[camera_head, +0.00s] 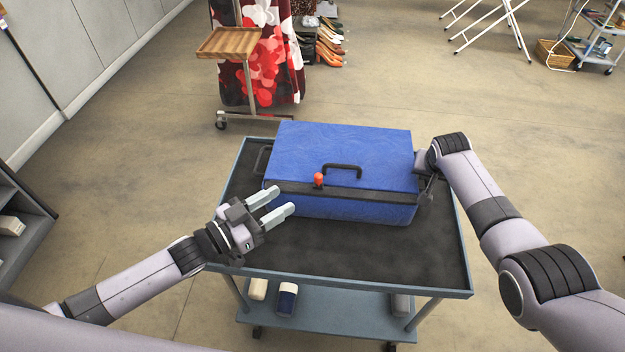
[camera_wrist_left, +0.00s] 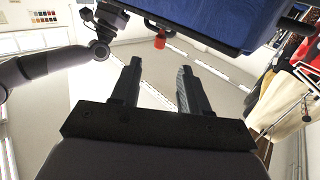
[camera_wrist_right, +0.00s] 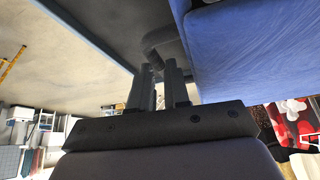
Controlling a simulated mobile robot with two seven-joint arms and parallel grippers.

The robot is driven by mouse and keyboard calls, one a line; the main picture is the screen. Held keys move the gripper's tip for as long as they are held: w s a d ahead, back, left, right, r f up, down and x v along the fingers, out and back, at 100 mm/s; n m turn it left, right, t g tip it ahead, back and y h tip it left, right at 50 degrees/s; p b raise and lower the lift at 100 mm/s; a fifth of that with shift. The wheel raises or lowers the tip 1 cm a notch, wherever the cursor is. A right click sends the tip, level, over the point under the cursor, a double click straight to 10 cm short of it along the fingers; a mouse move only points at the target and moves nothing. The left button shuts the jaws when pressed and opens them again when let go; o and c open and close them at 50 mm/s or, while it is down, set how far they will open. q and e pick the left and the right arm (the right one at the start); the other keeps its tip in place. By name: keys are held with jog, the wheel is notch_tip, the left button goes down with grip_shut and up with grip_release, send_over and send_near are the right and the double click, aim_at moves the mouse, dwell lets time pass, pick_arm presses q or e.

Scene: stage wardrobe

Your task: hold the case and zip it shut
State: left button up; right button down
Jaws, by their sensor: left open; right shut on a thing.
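The blue case (camera_head: 340,150) lies on the top of a cart, with a dark zip band along its front and a black carrying handle (camera_head: 343,167). The red zip pull (camera_head: 318,179) is on the band, left of that handle; it also shows in the left wrist view (camera_wrist_left: 159,40). My left gripper (camera_head: 285,199) is open and empty at the case's front left, short of the pull and left of it. My right gripper (camera_head: 424,168) is at the case's right end, shut on the dark side handle (camera_wrist_right: 158,38). The exact grip is partly hidden.
The cart's dark top (camera_head: 360,248) is bare in front of the case, with a raised blue-grey rim. Its lower shelf (camera_head: 325,312) holds a few small items. A clothes rack with a wooden tray (camera_head: 228,42) stands behind. A shelf unit (camera_head: 22,225) is at far left.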

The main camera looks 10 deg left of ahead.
aim_at(315, 180)
pick_arm(q)
jog(key=x, duration=0.9)
jog(key=shift+w+d, duration=0.25)
jog(key=shift+d, duration=0.05)
